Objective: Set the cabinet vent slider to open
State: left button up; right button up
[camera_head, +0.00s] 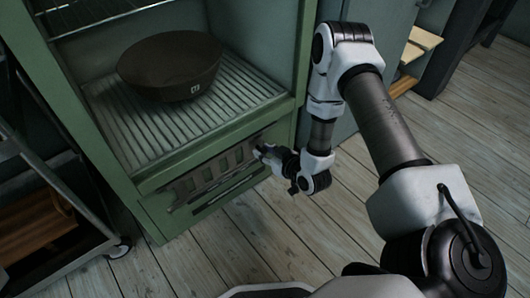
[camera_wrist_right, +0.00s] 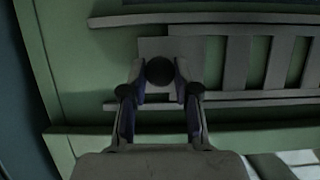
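The green cabinet (camera_head: 172,171) has a grey slatted vent (camera_head: 212,167) low on its front, below the shelf. In the right wrist view, the vent slats (camera_wrist_right: 281,62) lie between two grey rails, with gaps between them. A dark round knob (camera_wrist_right: 159,71) sits on a flat grey plate (camera_wrist_right: 185,47) at one end of the slats. My right gripper (camera_wrist_right: 160,80) has its fingertips on both sides of this knob and appears shut on it. In the head view, my right gripper (camera_head: 262,152) is at the vent's right end and hides the knob. My left gripper is out of view.
A dark brown bowl (camera_head: 170,66) stands on the ribbed shelf (camera_head: 165,124) inside the cabinet. A wheeled metal cart (camera_head: 75,250) stands at the left. Grey plank floor (camera_head: 215,250) lies clear in front of the cabinet.

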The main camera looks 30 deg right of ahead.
aim_at(264, 142)
grip_shut()
jog(key=shift+d+r+p, duration=0.15)
jog(key=shift+d+p, duration=0.1)
jog(key=shift+p, duration=0.05)
jog(key=d+p, duration=0.1)
jog(key=d, duration=0.1)
jog(key=shift+w+d+p, duration=0.15)
jog(key=shift+d+p, duration=0.25)
jog(key=o, duration=0.9)
grip_release()
jog(key=shift+f, duration=0.2)
jog(key=v, duration=1.2)
